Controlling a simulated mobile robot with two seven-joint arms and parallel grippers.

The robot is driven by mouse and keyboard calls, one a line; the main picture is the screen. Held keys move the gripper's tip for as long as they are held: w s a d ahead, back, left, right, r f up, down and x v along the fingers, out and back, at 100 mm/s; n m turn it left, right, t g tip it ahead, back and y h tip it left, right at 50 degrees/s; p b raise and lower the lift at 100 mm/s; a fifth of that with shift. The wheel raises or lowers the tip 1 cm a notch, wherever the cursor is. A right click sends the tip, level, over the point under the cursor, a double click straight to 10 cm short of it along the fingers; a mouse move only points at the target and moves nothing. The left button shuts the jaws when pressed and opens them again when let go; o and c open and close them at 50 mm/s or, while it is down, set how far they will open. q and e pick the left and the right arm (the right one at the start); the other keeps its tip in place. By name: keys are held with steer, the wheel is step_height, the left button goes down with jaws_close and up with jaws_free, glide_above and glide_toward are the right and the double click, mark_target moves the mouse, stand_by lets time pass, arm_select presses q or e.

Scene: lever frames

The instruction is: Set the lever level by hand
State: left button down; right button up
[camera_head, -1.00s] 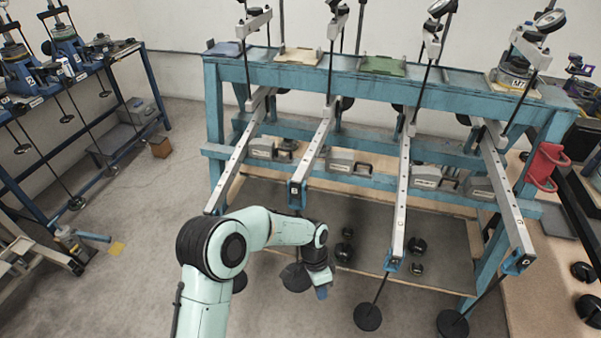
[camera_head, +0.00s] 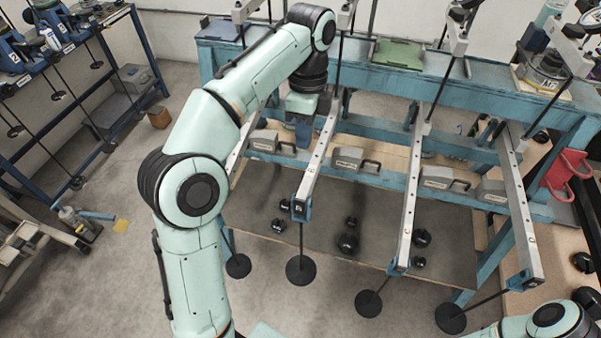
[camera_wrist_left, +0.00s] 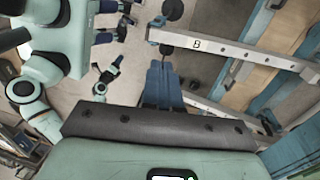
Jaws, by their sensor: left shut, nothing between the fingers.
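Several long grey levers reach forward from the blue bench frame. Lever B (camera_head: 318,168) ends in a blue tip with a dark disc weight (camera_head: 300,270) hanging below. Lever C (camera_head: 410,195) and lever D (camera_head: 517,205) are to its right. The leftmost lever (camera_head: 238,155) is largely hidden behind my left arm. My left gripper (camera_head: 302,130) points down, shut and empty, just left of lever B in the head view. In the left wrist view its blue fingers (camera_wrist_left: 162,82) appear beside lever B (camera_wrist_left: 235,53); contact is unclear. Exact lever tilt is unclear.
The blue bench (camera_head: 470,95) carries a green tray (camera_head: 397,54) and a gauge device (camera_head: 545,68). Grey weight boxes (camera_head: 348,158) sit on the rail behind the levers. A second blue bench (camera_head: 75,85) stands left. Open floor lies between. My right arm shows at bottom right.

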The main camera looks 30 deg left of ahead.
arm_select(q)
steer(key=b, duration=0.3)
glide_toward(299, 209)
steer(key=f, duration=0.1)
steer(key=w+a+f, duration=0.1)
steer(key=f, duration=0.1)
steer(key=shift+w+a, duration=0.1)
steer(key=shift+w, duration=0.2)
steer(key=shift+f, duration=0.65)
arm_select(e)
steer(key=s+f, duration=0.4)
steer(key=s, duration=0.1)
steer(key=shift+f+g, duration=0.25)
steer(key=shift+g, duration=0.05)
arm_select(q)
steer(key=shift+f, duration=0.1)
arm_select(e)
steer(key=shift+d, duration=0.1)
